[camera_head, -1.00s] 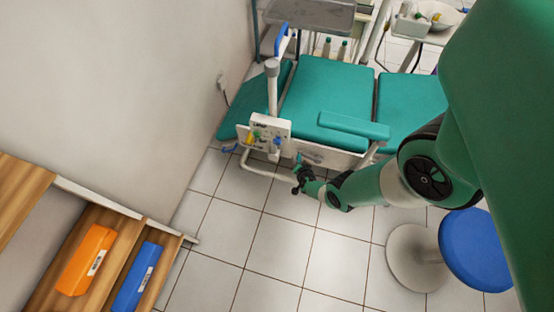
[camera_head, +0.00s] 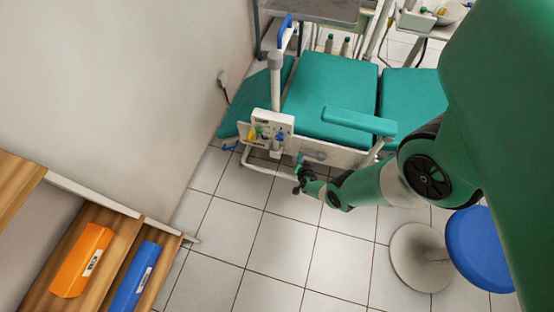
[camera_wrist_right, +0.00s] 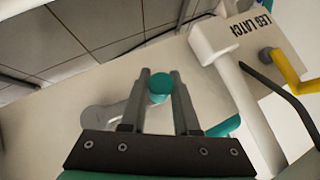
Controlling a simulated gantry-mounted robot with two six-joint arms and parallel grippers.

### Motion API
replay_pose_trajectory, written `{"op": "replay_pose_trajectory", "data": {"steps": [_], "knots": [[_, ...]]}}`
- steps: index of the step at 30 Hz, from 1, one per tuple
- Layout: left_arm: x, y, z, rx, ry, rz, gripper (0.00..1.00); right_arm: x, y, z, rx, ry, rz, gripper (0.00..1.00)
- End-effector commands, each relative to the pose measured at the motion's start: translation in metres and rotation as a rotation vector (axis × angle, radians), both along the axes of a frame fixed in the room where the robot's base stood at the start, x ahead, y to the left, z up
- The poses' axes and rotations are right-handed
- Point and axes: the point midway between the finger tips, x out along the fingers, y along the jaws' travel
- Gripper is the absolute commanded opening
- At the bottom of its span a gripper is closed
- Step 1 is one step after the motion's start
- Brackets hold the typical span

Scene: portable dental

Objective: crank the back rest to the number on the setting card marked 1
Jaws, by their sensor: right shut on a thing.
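My right gripper (camera_head: 301,181) is low at the near side of the teal dental chair (camera_head: 330,98), just right of its control panel (camera_head: 268,120). In the right wrist view my right gripper (camera_wrist_right: 160,88) is shut on a small round teal knob (camera_wrist_right: 158,84), which sits between the fingers. A grey crank arm (camera_wrist_right: 98,118) shows partly behind the left finger. The back rest cannot be told surely from the other cushions. No readable card marked 1 shows. My left gripper is out of view.
A yellow lever (camera_wrist_right: 285,72) and a label reading LEG LATCH (camera_wrist_right: 250,24) are right of the gripper. A blue stool (camera_head: 480,248) stands at lower right. Orange (camera_head: 82,262) and blue (camera_head: 133,278) boxes lie on a wooden shelf. Tiled floor (camera_head: 270,240) between is clear.

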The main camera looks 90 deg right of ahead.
Motion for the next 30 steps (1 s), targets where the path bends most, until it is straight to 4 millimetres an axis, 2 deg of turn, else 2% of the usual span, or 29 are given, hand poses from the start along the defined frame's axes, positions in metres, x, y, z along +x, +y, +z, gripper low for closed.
{"op": "replay_pose_trajectory", "data": {"steps": [2,3,7,17,23,30], "knots": [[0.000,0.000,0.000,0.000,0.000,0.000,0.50,-0.001,0.001,0.000,0.002,0.000,-0.003,0.00],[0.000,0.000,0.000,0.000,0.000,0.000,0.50,-0.001,0.001,0.000,0.002,0.000,-0.003,0.35],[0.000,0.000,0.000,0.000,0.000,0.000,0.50,-0.001,0.000,0.000,0.001,0.000,-0.002,0.58],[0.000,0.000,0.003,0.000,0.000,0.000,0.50,-0.001,0.002,0.003,0.000,0.001,-0.001,0.59],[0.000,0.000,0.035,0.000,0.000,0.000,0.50,-0.006,0.024,0.028,0.003,0.002,0.003,0.59],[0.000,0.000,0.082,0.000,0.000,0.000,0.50,-0.016,0.069,0.064,0.002,0.003,0.006,0.59]]}}
